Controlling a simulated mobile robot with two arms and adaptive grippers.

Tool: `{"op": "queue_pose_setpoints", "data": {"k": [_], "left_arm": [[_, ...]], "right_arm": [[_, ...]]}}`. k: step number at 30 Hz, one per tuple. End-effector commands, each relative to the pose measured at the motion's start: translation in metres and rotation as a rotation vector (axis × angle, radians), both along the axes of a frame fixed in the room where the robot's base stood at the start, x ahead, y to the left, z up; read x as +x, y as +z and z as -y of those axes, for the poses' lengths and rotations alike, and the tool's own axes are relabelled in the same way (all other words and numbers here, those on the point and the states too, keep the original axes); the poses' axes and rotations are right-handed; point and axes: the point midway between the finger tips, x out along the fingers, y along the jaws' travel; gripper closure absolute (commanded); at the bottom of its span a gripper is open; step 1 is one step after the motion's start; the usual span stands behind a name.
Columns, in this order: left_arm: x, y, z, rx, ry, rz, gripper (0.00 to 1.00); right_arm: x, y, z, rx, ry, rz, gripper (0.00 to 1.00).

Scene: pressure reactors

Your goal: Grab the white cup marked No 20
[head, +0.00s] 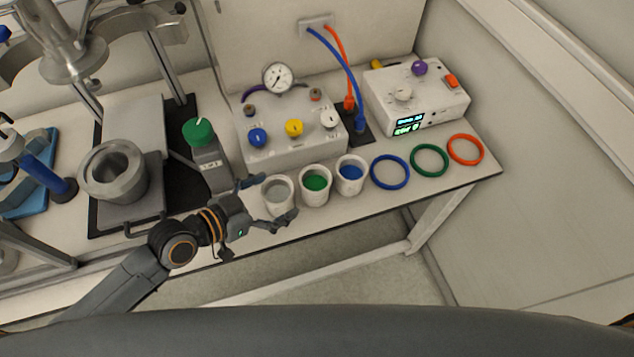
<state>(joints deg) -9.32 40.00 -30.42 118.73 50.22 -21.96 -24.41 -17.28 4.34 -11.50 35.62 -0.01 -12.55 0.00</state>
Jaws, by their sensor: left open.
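Three white cups stand in a row on the bench. The left cup (279,201) holds something grey, the middle cup (315,198) something green, and the right cup (349,187) something blue. No number can be read on any cup, so I cannot tell which is No 20. My left gripper (279,195) is open at the left cup. One finger is at its upper left and the other in front of its lower edge. I cannot tell whether the fingers touch it. My right gripper is not in view.
Behind the cups stands a control box with knobs (285,147). Blue, green and orange rings (390,185) lie right of the cups. A green-capped device (199,133) and a metal vessel (113,180) stand to the left. The bench's front edge is close to the cups.

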Motion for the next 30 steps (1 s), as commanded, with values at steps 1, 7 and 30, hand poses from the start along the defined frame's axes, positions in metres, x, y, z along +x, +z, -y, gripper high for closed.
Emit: {"op": "queue_pose_setpoints", "data": {"k": [1,7,30], "left_arm": [[0.007,0.000,0.008,-0.006,0.001,0.001,0.07],[0.022,-0.012,0.026,-0.002,-0.001,0.001,0.07],[0.054,-0.037,0.065,0.000,-0.001,0.000,0.07]], "right_arm": [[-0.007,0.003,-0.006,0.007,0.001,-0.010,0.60],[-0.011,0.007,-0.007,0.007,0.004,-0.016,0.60],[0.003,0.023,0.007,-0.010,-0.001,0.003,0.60]]}}
